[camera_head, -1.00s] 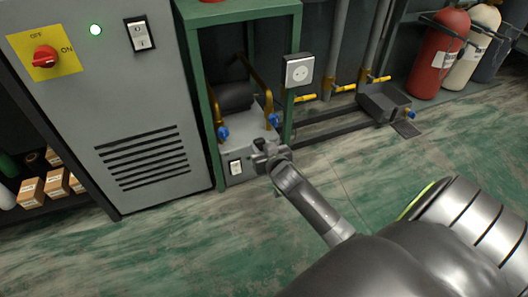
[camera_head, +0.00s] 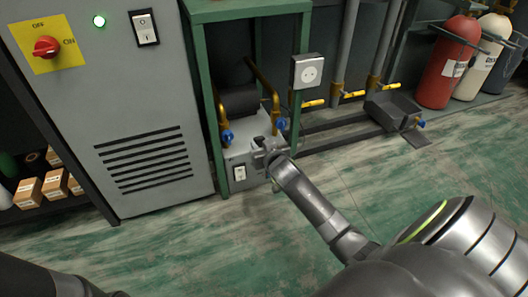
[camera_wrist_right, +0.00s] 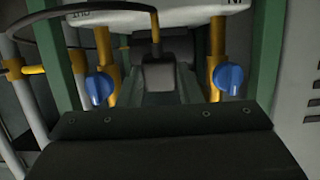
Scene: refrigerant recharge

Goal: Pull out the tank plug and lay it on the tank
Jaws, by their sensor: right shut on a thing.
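The tank (camera_head: 239,157) is a light grey box at the foot of the green frame, with a black cylinder above it and a rocker switch on its front. It also shows at the top of the right wrist view (camera_wrist_right: 190,14), with inverted lettering. My right gripper (camera_head: 266,154) is at the tank's front right corner, shut on the plug. In the right wrist view, the plug (camera_wrist_right: 157,48) is at upper centre with a black cable arching left from it. In the head view the gripper hides the plug. Whether it is out of the tank is unclear. My left gripper is out of view.
Brass pipes with blue valves (camera_head: 227,136) stand at both sides of the tank. A grey wall socket (camera_head: 308,71) is on the right green post. A grey cabinet (camera_head: 100,110) stands left. Fire extinguishers (camera_head: 447,65) stand back right. The floor in front is clear.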

